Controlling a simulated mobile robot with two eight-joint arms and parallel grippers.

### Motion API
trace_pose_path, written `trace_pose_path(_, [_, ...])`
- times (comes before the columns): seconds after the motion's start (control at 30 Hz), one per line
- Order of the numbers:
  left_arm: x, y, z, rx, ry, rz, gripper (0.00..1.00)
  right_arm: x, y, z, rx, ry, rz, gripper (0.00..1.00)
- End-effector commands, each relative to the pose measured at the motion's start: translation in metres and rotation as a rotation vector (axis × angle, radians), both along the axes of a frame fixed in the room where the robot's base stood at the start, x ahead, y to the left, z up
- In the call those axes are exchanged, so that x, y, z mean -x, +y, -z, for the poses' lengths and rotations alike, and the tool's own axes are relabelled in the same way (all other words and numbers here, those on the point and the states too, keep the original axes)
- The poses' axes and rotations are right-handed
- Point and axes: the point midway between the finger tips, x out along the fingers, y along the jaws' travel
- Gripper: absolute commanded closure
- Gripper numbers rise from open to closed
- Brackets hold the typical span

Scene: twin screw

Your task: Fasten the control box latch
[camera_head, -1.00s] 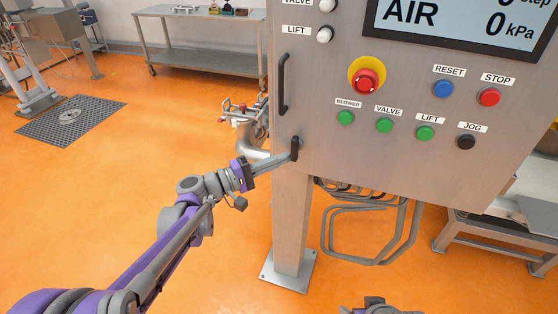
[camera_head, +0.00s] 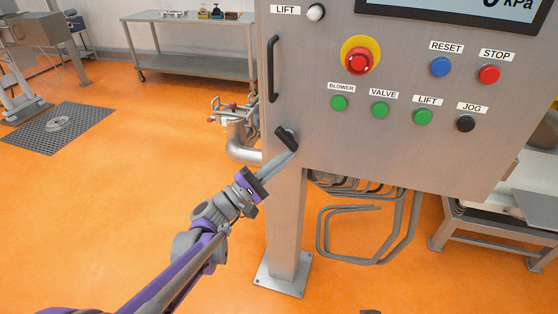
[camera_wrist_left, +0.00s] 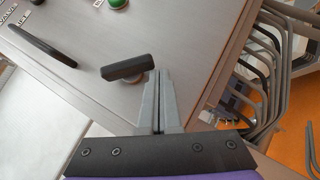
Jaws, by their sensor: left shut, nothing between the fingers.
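The control box (camera_head: 320,140) is a grey metal cabinet on a post. Its latch is a short black lever (camera_head: 285,137) on a round metal base at the lower left corner of the front, tilted with its upper end to the left. The latch also shows in the left wrist view (camera_wrist_left: 124,68). My left gripper (camera_head: 291,153) is shut and empty, its fingertips right by the latch's lower end. In the left wrist view the closed fingertips (camera_wrist_left: 160,73) are just right of the lever; I cannot tell whether they touch it.
A long black door handle (camera_head: 271,69) stands above the latch. A red emergency button (camera_head: 357,62) and coloured push buttons (camera_head: 380,110) are on the front. The post (camera_head: 286,230) stands below, with bent metal tubes (camera_head: 375,235) beside it. Open floor lies left.

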Motion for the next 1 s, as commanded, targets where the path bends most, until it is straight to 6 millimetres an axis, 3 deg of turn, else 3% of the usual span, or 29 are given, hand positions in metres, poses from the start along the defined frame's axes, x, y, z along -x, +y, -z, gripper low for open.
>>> trace_pose_path(0.1, [0.003, -0.007, 0.001, 0.099, 0.032, 0.004, 1.00, 0.001, 0.000, 0.004, 0.000, 0.001, 0.000, 0.19])
trace_pose_path(0.6, [0.009, -0.026, -0.007, 0.088, 0.028, 0.002, 1.00, 0.001, 0.000, 0.004, 0.000, 0.001, 0.000, 0.19])
trace_pose_path(1.0, [0.009, -0.027, -0.008, 0.088, 0.028, 0.001, 1.00, 0.001, 0.000, 0.004, 0.000, 0.001, 0.000, 0.19])
